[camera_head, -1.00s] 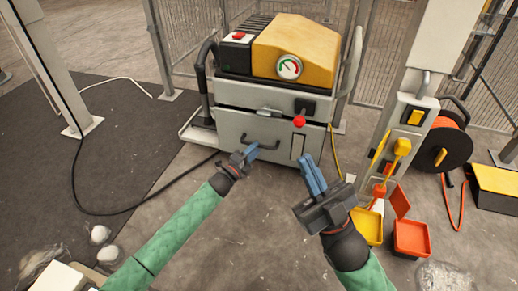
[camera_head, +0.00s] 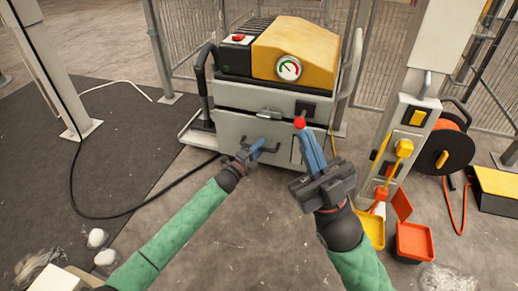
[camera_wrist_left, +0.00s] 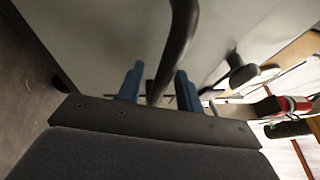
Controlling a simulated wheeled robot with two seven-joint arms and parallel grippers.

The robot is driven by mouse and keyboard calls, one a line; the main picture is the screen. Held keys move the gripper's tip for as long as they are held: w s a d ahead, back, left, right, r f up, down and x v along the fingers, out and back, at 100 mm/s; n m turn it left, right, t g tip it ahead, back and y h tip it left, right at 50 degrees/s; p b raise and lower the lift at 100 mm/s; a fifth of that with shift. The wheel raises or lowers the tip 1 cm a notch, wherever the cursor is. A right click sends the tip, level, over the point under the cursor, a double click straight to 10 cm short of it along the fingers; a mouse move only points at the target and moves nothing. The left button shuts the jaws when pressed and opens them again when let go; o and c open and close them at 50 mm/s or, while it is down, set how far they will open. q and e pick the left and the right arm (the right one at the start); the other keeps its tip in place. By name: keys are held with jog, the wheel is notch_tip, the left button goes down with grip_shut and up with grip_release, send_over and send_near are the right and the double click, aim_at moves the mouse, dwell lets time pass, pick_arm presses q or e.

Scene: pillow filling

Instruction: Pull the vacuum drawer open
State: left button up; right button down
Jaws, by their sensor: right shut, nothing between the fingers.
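The vacuum machine's grey drawer front (camera_head: 232,128) has a dark bar handle (camera_head: 268,148) and faces me in the head view. My left gripper (camera_head: 257,146) is at the handle. In the left wrist view the handle (camera_wrist_left: 178,45) passes between the two blue fingers of my left gripper (camera_wrist_left: 158,85), which stand apart with gaps beside the bar. My right gripper (camera_head: 308,138) is shut and empty, with its blue fingers upright just below the red knob (camera_head: 299,122) in the head view.
The machine has a yellow cover (camera_head: 298,45) and a gauge (camera_head: 288,68). A post with a yellow plug (camera_head: 403,148), red and yellow bins (camera_head: 412,240) and a cable reel (camera_head: 445,150) stand at right. The floor before the machine is clear.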

pick_arm(q)
grip_shut()
jog(key=shift+s, duration=0.15)
